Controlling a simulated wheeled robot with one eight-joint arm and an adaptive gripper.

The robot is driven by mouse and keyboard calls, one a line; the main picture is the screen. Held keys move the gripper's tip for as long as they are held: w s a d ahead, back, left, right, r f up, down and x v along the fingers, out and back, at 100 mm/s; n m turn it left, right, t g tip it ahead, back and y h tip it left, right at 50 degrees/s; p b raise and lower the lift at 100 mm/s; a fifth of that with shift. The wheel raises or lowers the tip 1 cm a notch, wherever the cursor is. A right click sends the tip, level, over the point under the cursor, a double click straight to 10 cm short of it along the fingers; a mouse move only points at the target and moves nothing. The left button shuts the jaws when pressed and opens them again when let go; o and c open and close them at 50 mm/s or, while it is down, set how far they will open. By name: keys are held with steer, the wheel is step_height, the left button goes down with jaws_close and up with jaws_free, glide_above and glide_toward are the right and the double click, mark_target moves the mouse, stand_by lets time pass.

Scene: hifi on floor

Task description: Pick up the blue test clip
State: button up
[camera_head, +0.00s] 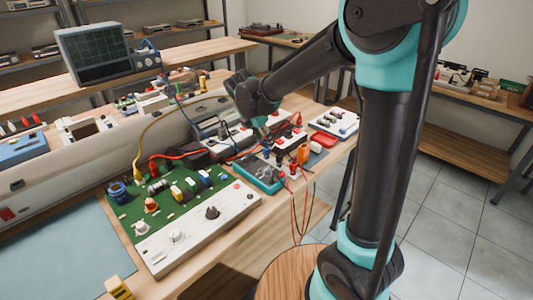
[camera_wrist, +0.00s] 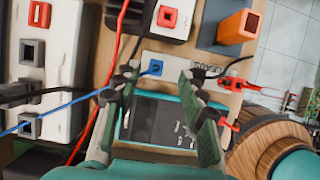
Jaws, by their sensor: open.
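The blue test clip appears in the wrist view as a small blue square end (camera_wrist: 155,67), upright on a pale strip at the end of a teal-edged meter (camera_wrist: 160,120). In the head view a small blue piece (camera_head: 279,157) beside the teal meter (camera_head: 257,176) looks like the same clip. My gripper (camera_wrist: 160,78) is open, with its two green fingers either side of the blue end in the picture. I cannot tell how far above it they are. In the head view my gripper (camera_head: 265,137) points down over the bench, its fingertips partly unclear.
A red clip (camera_wrist: 230,84) with a red lead lies right of the fingers. An orange block (camera_wrist: 238,26) and a white box with a red socket (camera_wrist: 168,17) stand beyond. Blue and red leads run at left. A green circuit board (camera_head: 180,195) fills the bench front.

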mark_target(266, 148)
steer(key=shift+a+x, duration=0.15)
steer(key=shift+x, duration=1.2)
steer(key=shift+a+x, duration=0.2)
steer(key=shift+x, duration=1.2)
jaws_close()
step_height(266, 148, up, 27)
stand_by(0.3)
stand_by(0.3)
